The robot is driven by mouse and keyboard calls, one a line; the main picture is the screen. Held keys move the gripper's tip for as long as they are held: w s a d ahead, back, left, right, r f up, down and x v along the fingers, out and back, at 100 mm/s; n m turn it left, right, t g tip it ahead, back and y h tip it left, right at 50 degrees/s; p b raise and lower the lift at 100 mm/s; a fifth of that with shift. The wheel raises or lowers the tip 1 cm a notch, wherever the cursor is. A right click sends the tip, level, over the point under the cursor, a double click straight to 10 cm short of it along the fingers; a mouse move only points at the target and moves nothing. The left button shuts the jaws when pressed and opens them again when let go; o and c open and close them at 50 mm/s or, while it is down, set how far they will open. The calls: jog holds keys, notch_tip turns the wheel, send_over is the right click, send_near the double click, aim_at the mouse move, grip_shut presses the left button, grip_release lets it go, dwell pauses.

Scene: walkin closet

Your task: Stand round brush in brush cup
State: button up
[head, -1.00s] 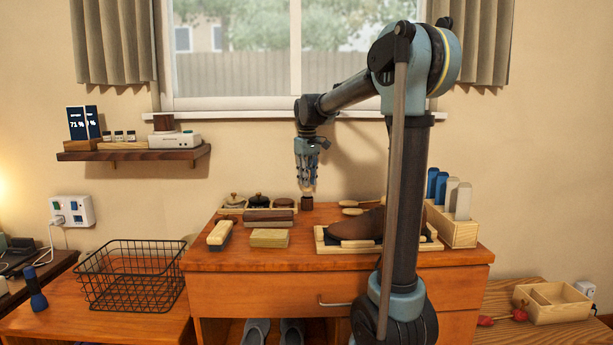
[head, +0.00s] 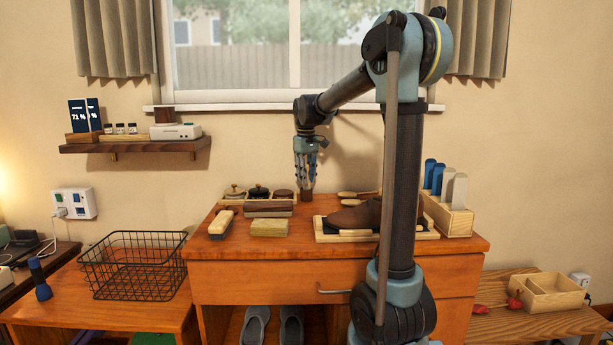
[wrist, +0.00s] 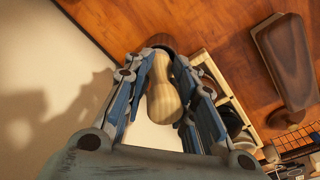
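My gripper (head: 306,180) points down over the back of the wooden dresser. In the wrist view its fingers (wrist: 165,65) close in on both sides of the round brush (wrist: 164,98), which has a pale wooden handle with a narrow waist. The brush cup (head: 306,197), small and dark brown, stands upright on the dresser directly below the fingertips. In the wrist view a dark rim (wrist: 158,41) shows beyond the brush's far end. The brush's lower end is hidden, so I cannot tell how deep it sits in the cup.
A shoe (head: 355,214) lies in a tray at right. A holder (head: 448,218) with upright blue and pale pieces stands at far right. The window wall is close behind.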

jog(key=shift+o, duration=1.3)
jog(key=shift+f, duration=0.4)
jog(key=shift+w+d+f, duration=0.15)
jog(key=shift+w+f, duration=0.2)
jog(key=shift+w, duration=0.15)
jog(key=shift+s+r, duration=0.3)
jog(key=shift+r, duration=0.1)
jog(key=r, duration=1.1)
jog(key=shift+s+r, duration=0.3)
jog(key=shift+r, duration=0.05)
